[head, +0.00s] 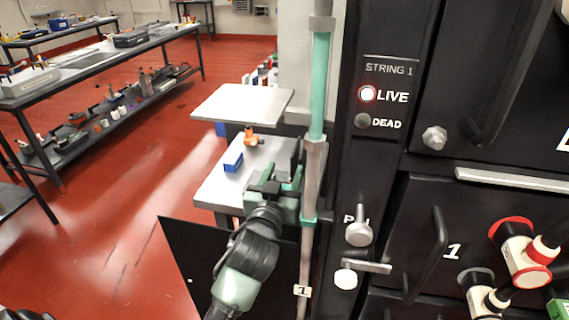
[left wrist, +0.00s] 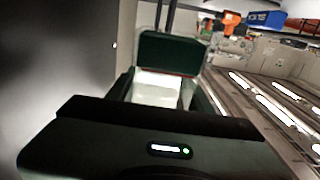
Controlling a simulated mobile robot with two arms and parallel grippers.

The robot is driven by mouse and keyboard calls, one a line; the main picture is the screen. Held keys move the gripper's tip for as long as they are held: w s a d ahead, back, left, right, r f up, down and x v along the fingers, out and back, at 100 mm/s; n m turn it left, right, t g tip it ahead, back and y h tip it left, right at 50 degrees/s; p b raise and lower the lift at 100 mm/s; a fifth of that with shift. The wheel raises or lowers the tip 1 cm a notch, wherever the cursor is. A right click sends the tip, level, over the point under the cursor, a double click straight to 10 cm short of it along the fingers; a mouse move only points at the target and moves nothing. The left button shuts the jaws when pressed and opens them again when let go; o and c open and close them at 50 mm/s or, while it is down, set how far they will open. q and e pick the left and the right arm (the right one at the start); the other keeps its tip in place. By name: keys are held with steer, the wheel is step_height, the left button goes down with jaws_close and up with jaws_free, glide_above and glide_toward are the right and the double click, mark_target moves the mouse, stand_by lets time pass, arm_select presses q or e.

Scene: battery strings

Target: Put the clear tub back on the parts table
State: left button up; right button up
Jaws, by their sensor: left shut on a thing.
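My left gripper (head: 272,190) is in front of the small grey table (head: 213,190), beside the green and grey upright pole. In the left wrist view, the gripper (left wrist: 165,75) is shut on a pale, whitish thing (left wrist: 157,88) between its dark jaws. This looks like the clear tub, but most of it is hidden by the jaws. In the head view a grey box shape (head: 285,158) shows just beyond the gripper; I cannot tell whether it is the held thing. My right gripper is not in view.
A blue box (head: 233,162) and an orange tool (head: 251,137) are on the small table, under a raised pale panel (head: 243,103). The black cabinet (head: 390,190) with a lit LIVE lamp (head: 368,94) stands right. A long workbench (head: 85,65) stands left; red floor between is clear.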

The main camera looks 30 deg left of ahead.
mark_target(293, 168)
arm_select(q)
steer(key=w+f, duration=0.1)
steer(key=w, duration=0.1)
steer(key=w+a+f, duration=0.1)
steer(key=w, duration=0.2)
steer(key=w+a+f, duration=0.1)
steer(key=w+f, duration=0.1)
steer(key=shift+w+f, duration=0.1)
steer(key=shift+w, duration=0.25)
steer(key=shift+w+a+f, duration=0.1)
steer(key=shift+w+f, duration=0.15)
steer(key=shift+w, duration=0.3)
steer(key=shift+w+a+f, duration=0.25)
steer(key=shift+w+f, duration=0.75)
steer(key=shift+w, duration=0.15)
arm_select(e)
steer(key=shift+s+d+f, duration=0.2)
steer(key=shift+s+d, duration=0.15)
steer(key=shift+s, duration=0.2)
arm_select(q)
steer(key=shift+s, duration=0.1)
steer(key=shift+f+b, duration=0.15)
steer(key=shift+b, duration=0.25)
steer(key=o, duration=1.3)
steer(key=shift+o, duration=0.2)
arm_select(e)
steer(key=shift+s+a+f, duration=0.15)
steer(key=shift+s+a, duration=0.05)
